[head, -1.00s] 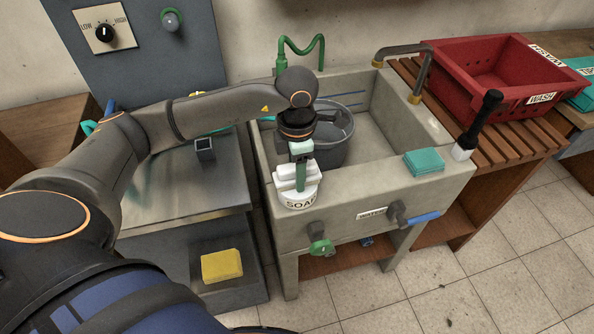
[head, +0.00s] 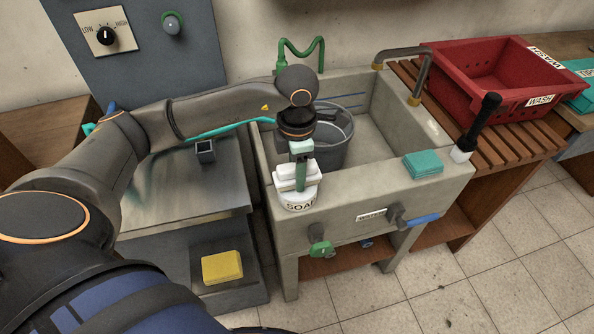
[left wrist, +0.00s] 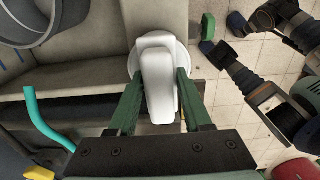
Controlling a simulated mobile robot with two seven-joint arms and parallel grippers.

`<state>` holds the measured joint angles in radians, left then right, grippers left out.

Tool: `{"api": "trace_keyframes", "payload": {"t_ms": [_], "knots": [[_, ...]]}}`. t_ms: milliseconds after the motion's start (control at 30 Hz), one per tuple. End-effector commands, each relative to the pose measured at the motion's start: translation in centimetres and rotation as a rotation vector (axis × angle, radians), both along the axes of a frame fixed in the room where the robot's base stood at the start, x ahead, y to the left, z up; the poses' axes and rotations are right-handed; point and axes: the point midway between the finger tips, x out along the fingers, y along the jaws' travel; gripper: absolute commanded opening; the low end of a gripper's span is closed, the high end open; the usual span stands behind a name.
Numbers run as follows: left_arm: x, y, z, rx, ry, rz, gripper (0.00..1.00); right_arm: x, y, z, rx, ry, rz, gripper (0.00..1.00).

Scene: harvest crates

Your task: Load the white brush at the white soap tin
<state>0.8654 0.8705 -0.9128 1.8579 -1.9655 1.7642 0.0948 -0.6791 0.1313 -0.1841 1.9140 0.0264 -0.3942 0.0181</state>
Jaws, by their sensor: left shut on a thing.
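The white brush (head: 298,177) is held in my left gripper (head: 301,166), its green fingers shut on either side of it. In the left wrist view, the white brush (left wrist: 158,80) lies between the green fingers (left wrist: 158,100). The white soap tin (head: 298,201), lettered SOAP, stands at the front left corner of the sink. The brush is right over the tin and hides most of its top. The tin's round rim (left wrist: 133,64) shows behind the brush in the wrist view. I cannot tell whether brush and soap touch.
The stone sink (head: 385,184) holds a grey bucket (head: 338,155). A teal sponge (head: 423,164) and a black-handled brush (head: 482,125) are to the right. A red WASH crate (head: 478,92) stands on the slatted rack. A teal rod (head: 232,128) lies behind my left arm.

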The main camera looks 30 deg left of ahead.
Motion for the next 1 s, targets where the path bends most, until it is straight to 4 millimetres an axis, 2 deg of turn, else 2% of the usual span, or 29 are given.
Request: {"api": "trace_keyframes", "payload": {"t_ms": [33, 633, 1000], "knots": [[0.0, 0.0, 0.8, 0.0, -0.001, 0.001, 0.05, 0.0, 0.0, 0.6, 0.0, 0.0, 0.0, 0.95], [0.1, 0.0, 5.7, 0.0, -0.004, 0.0, 0.05, 0.0, 0.0, 3.8, 0.0, 0.0, 0.0, 0.95], [0.1, 0.0, 5.9, 0.0, -0.004, 0.001, 0.05, 0.0, 0.0, 3.8, 0.0, 0.0, 0.0, 0.95]]}}
